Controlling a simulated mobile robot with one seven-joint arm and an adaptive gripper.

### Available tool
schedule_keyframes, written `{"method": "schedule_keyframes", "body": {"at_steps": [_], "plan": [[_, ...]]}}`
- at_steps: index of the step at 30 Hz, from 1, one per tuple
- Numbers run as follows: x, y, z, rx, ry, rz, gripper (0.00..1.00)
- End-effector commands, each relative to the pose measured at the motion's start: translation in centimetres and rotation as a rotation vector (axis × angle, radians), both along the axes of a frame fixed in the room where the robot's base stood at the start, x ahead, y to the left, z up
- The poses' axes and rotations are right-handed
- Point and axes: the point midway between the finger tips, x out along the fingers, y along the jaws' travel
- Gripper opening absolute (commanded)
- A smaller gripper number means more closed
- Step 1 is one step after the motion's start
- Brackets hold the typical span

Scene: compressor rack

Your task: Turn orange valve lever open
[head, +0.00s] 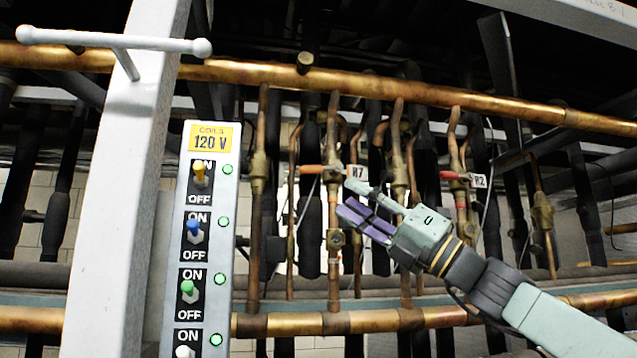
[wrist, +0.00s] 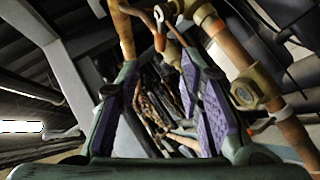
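The orange valve lever (head: 311,169) sticks out to the left from a brass valve on a vertical copper pipe, beside a white tag marked R7 (head: 356,171). It lies roughly level, across the pipe. My gripper (head: 350,201) is below and to the right of the lever, pointing left, apart from it in the picture. Its purple-padded fingers are spread with nothing between them. In the wrist view my gripper (wrist: 165,75) is also open. A small orange-red piece (wrist: 160,42) shows beyond the fingertips; it appears to be the lever, but I cannot be sure.
A red lever (head: 455,175) with an R2 tag sits on another pipe to the right. A switch panel (head: 205,260) labelled 120 V and a white post (head: 125,190) stand at left. A thick copper pipe (head: 400,90) crosses above. Vertical pipes crowd the space around my gripper.

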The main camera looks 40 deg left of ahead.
Motion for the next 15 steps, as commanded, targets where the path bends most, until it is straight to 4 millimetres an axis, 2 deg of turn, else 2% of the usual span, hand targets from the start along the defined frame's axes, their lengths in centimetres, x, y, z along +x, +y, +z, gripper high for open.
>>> {"method": "schedule_keyframes", "body": {"at_steps": [5,15], "plan": [[-0.2,0.6,0.6,0.0,-0.001,0.001,0.34],[-1.5,5.2,4.3,0.002,-0.001,0.003,0.34]]}}
